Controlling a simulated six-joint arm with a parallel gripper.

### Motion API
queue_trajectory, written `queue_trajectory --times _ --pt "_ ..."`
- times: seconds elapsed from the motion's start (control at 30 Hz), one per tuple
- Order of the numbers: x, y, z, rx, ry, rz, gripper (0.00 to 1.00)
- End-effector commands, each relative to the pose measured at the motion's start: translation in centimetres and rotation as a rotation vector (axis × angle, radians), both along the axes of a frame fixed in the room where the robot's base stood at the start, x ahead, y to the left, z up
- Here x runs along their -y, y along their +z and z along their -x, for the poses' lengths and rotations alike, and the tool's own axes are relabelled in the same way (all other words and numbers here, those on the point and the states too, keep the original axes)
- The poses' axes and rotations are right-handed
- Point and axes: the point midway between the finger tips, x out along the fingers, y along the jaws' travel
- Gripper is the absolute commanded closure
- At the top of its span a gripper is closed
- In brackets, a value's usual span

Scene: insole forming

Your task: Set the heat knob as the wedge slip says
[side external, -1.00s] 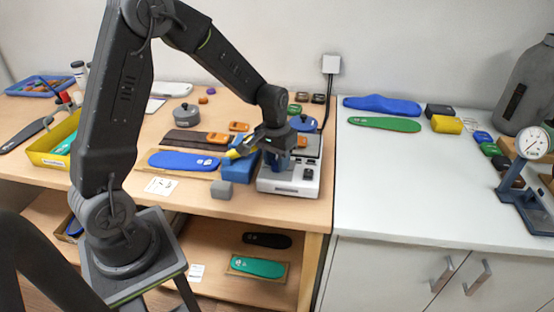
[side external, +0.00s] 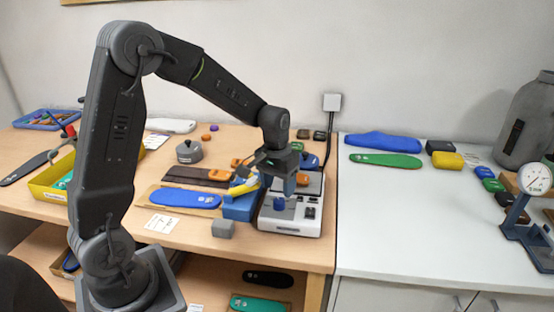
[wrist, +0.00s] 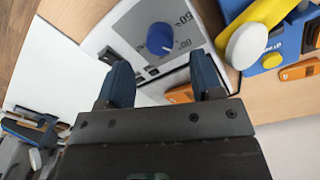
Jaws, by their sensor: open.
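The heat knob is a round blue knob (wrist: 161,38) on the white top of the heater box (side external: 290,225). The knob also shows in the side external view (side external: 280,203). My gripper (side external: 284,187) is above the box; its two blue fingers stand apart with nothing between them. In the wrist view the knob lies just beyond the open fingertips (wrist: 163,78), clear of them. A white paper slip (side external: 162,223) lies on the wooden table; its writing is too small to read.
A blue block (side external: 240,207) with a yellow tool (side external: 243,187) stands left of the heater. A blue insole (side external: 185,198) lies farther left. The white counter (side external: 410,220) is mostly clear in front.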

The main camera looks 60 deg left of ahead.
Motion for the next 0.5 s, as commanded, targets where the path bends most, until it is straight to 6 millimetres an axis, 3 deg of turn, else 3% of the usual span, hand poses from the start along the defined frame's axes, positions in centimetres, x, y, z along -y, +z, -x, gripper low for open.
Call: queue_trajectory --times 0.2,0.5 --pt "-0.3 5.2 0.0 0.006 0.001 -0.002 0.40" --pt "-0.5 9.0 0.1 0.002 0.001 -0.001 0.40"
